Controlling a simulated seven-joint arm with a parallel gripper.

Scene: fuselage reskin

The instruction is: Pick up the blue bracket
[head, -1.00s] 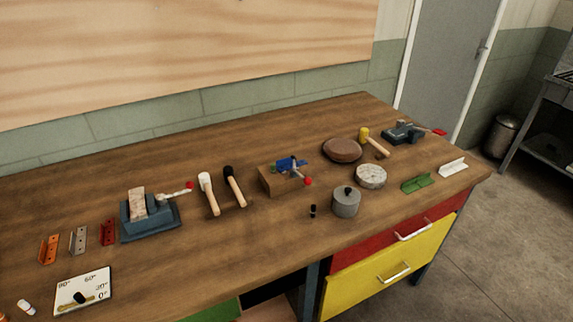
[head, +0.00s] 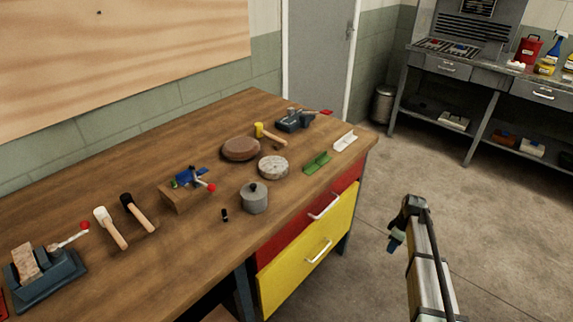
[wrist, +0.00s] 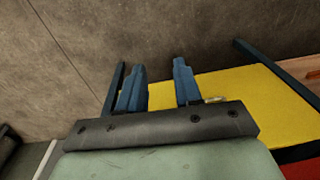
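A small blue piece (head: 190,178), which looks like the blue bracket, sits on a wooden block (head: 186,199) on the workbench. A lever with a red knob stands against it, and its exact shape is too small to make out. My gripper (head: 395,243) is in front of the bench, off to the right of the yellow drawer, well away from the blue piece. In the wrist view my gripper (wrist: 160,86) has its two blue fingers apart with nothing between them. The blue piece does not show in the wrist view.
Near the block are a grey lidded pot (head: 254,199), a round stone disc (head: 273,167), a brown disc (head: 240,149), a green bracket (head: 317,163), a white bracket (head: 345,140) and mallets (head: 138,212). A yellow drawer (head: 305,245) fronts the bench.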

